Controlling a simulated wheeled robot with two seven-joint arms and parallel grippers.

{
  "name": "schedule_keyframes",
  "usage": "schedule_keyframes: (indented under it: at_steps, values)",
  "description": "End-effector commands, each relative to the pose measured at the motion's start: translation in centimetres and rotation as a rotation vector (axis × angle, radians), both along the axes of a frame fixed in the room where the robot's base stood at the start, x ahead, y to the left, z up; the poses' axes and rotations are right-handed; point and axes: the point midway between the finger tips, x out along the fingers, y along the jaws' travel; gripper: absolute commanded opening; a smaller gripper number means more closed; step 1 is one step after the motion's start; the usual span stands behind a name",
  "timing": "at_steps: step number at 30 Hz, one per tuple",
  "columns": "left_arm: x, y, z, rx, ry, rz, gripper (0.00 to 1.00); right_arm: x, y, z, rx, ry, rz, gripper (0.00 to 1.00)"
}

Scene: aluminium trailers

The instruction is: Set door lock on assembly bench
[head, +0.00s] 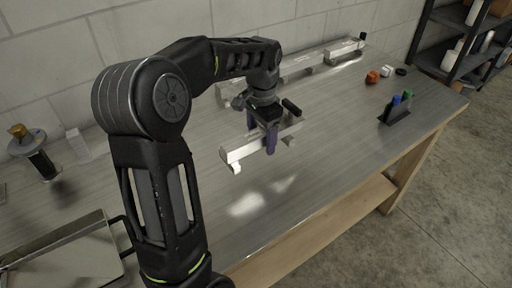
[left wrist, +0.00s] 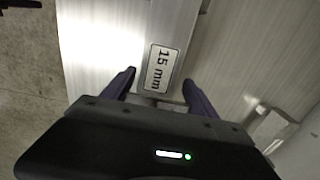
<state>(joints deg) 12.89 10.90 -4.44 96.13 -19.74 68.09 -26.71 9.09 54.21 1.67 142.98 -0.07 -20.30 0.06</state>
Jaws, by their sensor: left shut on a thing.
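The door lock (head: 234,154) looks like a silver metal bar with small feet, one showing at its left end. My left gripper (head: 268,136) points down over the assembly bench (head: 345,120) and is shut on the middle of the bar. The gripper and arm hide part of the bar. In the left wrist view the fingers (left wrist: 158,85) stand on either side of a "15 mm" label on the metal bar (left wrist: 181,20). I cannot tell whether the bar touches the bench top. My right gripper is not in view.
Similar silver bars (head: 343,51) lie along the wall. Orange (head: 372,77) and white small items, and a black holder (head: 394,115) with blue and green pieces, stand at the right. A grey case (head: 75,258) lies front left. The bench between bar and holder is clear.

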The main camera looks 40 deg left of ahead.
Motion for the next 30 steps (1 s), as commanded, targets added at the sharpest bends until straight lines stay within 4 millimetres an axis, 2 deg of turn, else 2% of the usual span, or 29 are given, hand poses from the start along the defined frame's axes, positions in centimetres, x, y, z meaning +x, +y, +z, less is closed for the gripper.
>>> schedule_keyframes:
  at_steps: [3,6,17,26,30]
  values:
    - [0.0,0.0,-2.0,-0.001,0.001,0.001,0.0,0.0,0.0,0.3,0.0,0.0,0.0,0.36]
    - [0.0,0.0,-3.2,0.0,0.0,0.0,0.0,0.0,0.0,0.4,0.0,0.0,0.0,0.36]
    - [0.1,0.0,-3.7,0.0,-0.002,0.0,0.0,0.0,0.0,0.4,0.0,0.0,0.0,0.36]
    - [0.0,0.0,-7.0,0.0,0.001,-0.001,0.0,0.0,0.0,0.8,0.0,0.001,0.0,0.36]
    - [0.1,0.0,-7.4,0.001,-0.003,-0.001,0.0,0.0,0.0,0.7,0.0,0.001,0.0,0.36]
